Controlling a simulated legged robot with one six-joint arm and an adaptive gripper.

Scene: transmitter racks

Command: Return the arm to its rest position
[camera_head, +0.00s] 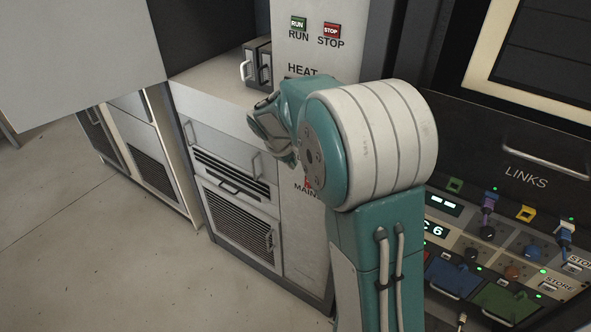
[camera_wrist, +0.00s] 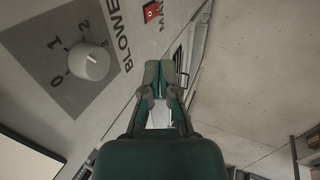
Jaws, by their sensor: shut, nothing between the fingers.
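My teal and white arm (camera_head: 375,150) stands in the middle of the head view, in front of a pale rack panel. My gripper (camera_wrist: 160,75) is in the middle of the wrist view, its fingers together with nothing between them. In the head view only a dark, partly hidden part of the hand shows at the left of the arm's big white joint. The gripper is in the air near the rack front, apart from the white dial in the wrist view.
A BLOWER dial (camera_wrist: 88,61) and a red switch (camera_wrist: 152,11) are on the panel. RUN (camera_head: 298,23) and STOP (camera_head: 331,30) buttons sit above my arm. A LINKS panel (camera_head: 500,240) with plugs and cables is at the right. Open floor (camera_head: 80,240) lies at the left.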

